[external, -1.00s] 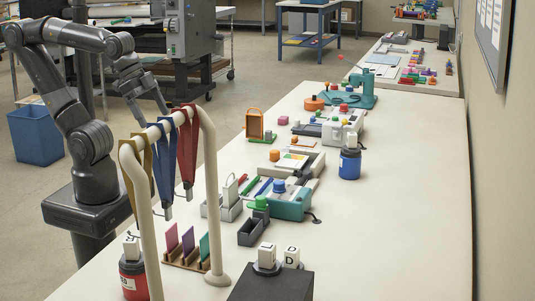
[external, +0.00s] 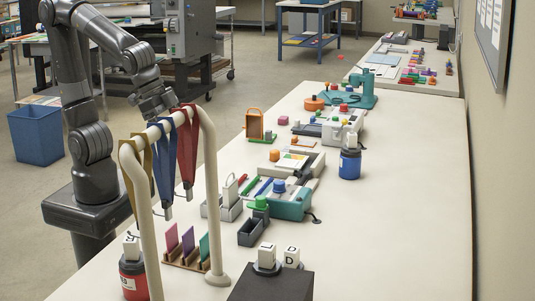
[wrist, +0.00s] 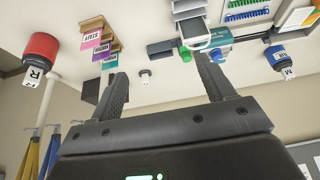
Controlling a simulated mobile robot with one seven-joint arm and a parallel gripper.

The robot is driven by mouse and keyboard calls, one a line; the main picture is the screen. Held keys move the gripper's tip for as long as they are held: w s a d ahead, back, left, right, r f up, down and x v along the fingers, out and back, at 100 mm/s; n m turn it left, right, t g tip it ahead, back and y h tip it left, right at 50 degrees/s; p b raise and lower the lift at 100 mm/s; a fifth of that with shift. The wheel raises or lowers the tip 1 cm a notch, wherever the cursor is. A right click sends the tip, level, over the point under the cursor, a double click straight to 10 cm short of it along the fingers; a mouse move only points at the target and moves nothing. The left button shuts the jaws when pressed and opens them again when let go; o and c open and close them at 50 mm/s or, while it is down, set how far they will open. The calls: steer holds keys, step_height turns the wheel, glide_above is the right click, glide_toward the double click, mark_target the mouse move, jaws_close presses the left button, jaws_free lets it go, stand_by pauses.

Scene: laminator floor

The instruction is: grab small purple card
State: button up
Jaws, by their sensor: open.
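The small purple card (external: 187,242) stands upright in a wooden rack (external: 187,261) near the front of the table, between a pink card (external: 172,238) and a teal card (external: 204,247). In the wrist view, which appears upside down, the purple card (wrist: 102,50) is left of my fingers, in the same rack. My gripper (wrist: 163,80) is open, with nothing between its fingers. In the external view, my gripper is up behind the lanyard stand, its fingertips partly hidden, well apart from the cards.
A white lanyard stand (external: 213,165) with gold, blue and red lanyards (external: 188,148) arches beside the card rack. A red bottle (external: 133,279) stands left and a dark box (external: 272,285) right of the rack. The table's right side (external: 410,200) is clear.

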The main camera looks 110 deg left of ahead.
steer(key=w+d+f, duration=0.4)
steer(key=w+d, duration=0.1)
steer(key=d, duration=0.3)
glide_toward(187, 236)
steer(key=shift+s+a+f+g, duration=0.2)
steer(key=shift+a+f+g, duration=0.1)
steer(key=shift+a, duration=0.3)
steer(key=x, duration=1)
steer(key=shift+w+d+f, duration=0.15)
steer(key=shift+w+d, duration=0.05)
steer(key=shift+w, duration=0.2)
steer(key=c, duration=1)
steer(key=shift+c, duration=0.2)
